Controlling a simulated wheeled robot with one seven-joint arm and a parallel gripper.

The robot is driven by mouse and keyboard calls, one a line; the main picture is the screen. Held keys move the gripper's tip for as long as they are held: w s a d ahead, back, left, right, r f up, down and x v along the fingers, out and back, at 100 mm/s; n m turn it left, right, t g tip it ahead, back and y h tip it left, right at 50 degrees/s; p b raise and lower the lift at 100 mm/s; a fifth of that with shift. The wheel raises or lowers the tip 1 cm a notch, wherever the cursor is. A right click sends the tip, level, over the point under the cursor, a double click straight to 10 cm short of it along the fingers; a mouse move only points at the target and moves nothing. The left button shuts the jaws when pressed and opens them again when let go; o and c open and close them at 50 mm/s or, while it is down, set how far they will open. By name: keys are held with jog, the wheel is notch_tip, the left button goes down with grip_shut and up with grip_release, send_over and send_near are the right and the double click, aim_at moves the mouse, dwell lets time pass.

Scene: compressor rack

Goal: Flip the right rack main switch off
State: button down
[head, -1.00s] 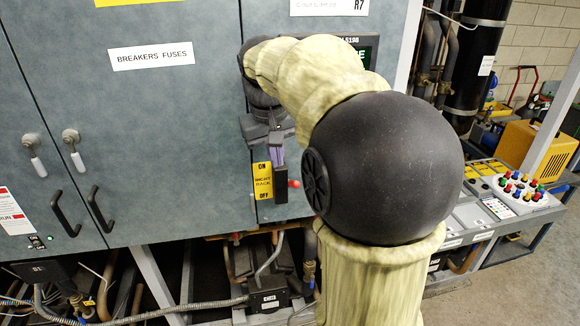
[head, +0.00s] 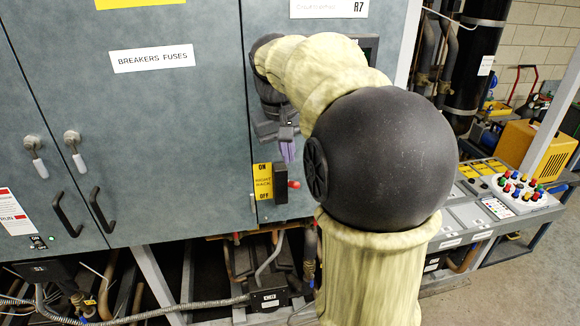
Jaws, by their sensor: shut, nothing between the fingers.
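The right rack main switch is a black block (head: 281,184) with a red-tipped lever (head: 294,184), on the grey cabinet in the head view. A yellow label (head: 263,182) to its left reads ON at the top, RIGHT RACK in the middle and OFF at the bottom. The red tip sticks out to the right at about mid-height; I cannot tell which setting it marks. My gripper (head: 287,153), with purplish fingers, is shut and empty just above the switch. Whether its fingertips touch the block is unclear. My arm covers the cabinet to the right of it.
The left cabinet door (head: 130,130) is labelled BREAKERS FUSES and has protruding black handles (head: 102,209). Pipes and cables run below the cabinet. A control panel (head: 518,193) with coloured buttons stands at the right, near a yellow machine (head: 535,150).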

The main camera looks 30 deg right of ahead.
aim_at(290, 184)
jog(key=p+x, duration=0.1)
jog(key=x, duration=0.4)
jog(key=shift+f, duration=0.25)
